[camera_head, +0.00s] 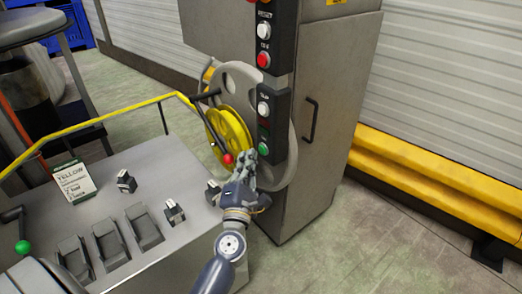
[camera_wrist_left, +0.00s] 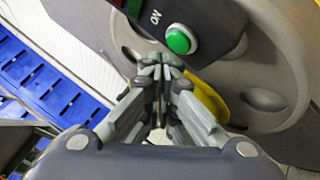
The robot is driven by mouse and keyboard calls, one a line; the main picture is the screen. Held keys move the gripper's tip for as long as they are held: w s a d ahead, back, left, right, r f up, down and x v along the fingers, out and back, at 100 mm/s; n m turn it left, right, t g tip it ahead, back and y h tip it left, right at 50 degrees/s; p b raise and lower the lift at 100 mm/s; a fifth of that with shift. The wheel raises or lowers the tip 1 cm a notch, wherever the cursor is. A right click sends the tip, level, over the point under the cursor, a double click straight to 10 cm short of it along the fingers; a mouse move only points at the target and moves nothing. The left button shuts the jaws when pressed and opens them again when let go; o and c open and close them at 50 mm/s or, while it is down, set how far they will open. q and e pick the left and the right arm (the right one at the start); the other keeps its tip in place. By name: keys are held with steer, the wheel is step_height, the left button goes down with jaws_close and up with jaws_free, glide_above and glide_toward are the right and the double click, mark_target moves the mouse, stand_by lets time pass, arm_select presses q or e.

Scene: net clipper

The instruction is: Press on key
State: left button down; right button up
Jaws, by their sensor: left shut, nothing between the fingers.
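A dark control panel (camera_head: 273,100) stands upright on the grey machine, with white, red and green push buttons. The green button (camera_head: 264,149) is at its lower end. In the left wrist view the green button (camera_wrist_left: 179,41) shows large, beside the letters "ON". My left gripper (camera_head: 247,160) is shut and empty, its fingertips close to the lower end of the panel, just left of and below the green button. In the left wrist view the fingertips (camera_wrist_left: 160,73) point toward the green button and a small gap seems to remain. My right gripper is not in view.
A yellow reel (camera_head: 230,138) with a red-knobbed lever (camera_head: 228,158) is left of the panel. A grey table (camera_head: 100,215) holds a sign (camera_head: 74,182) and small switches. A yellow barrier (camera_head: 440,185) stands at the right; floor is clear before it.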

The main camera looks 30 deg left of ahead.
arm_select(q)
steer(key=shift+w+d, duration=0.15)
steer(key=shift+w, duration=0.25)
steer(key=shift+w+d, duration=0.15)
steer(key=shift+w, duration=0.25)
stand_by(0.8)
steer(key=shift+s, duration=0.1)
steer(key=shift+s+a, duration=0.3)
steer(key=shift+s, duration=0.4)
steer(key=shift+s+a, duration=0.3)
steer(key=shift+s, duration=0.5)
steer(key=shift+s+a, duration=0.35)
steer(key=shift+s, duration=0.4)
steer(key=shift+s+a, duration=0.3)
steer(key=shift+s, duration=0.5)
